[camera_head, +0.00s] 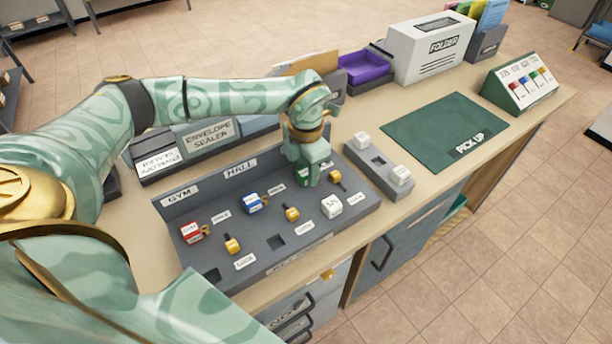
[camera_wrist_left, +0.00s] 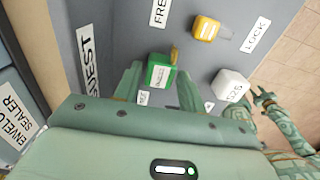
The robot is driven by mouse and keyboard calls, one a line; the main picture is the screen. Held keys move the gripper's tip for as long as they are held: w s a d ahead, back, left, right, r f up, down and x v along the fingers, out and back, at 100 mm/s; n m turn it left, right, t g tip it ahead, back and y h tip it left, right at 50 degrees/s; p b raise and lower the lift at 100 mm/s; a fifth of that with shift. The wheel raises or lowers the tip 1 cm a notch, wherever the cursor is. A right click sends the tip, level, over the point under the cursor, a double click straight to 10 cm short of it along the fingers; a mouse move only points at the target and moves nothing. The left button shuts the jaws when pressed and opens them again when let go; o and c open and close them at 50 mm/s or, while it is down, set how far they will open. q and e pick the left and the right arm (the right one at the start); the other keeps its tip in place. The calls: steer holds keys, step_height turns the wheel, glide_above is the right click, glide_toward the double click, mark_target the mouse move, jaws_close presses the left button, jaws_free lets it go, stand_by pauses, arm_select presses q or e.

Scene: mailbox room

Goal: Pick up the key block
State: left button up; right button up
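My left gripper (camera_head: 311,180) points down over the far right part of the grey slotted tray (camera_head: 240,178). In the left wrist view its two fingers (camera_wrist_left: 162,88) are apart, one on each side of a green block (camera_wrist_left: 160,74) with a white face; I see no clear contact. In the head view the gripper mostly hides this block. Red (camera_head: 191,232), blue (camera_head: 252,203) and white (camera_head: 331,206) blocks sit in the tray among several yellow pieces (camera_head: 292,214). None is plainly marked as the key block. A patterned green part, perhaps my right gripper, shows in the wrist view (camera_wrist_left: 268,105).
A small grey tray (camera_head: 378,160) with two white blocks stands right of the slotted tray. An envelope sealer (camera_head: 208,135) stands behind.

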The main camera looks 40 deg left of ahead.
arm_select(q)
steer(key=c, duration=0.6)
steer(key=shift+o, duration=0.2)
steer(key=shift+r, duration=0.1)
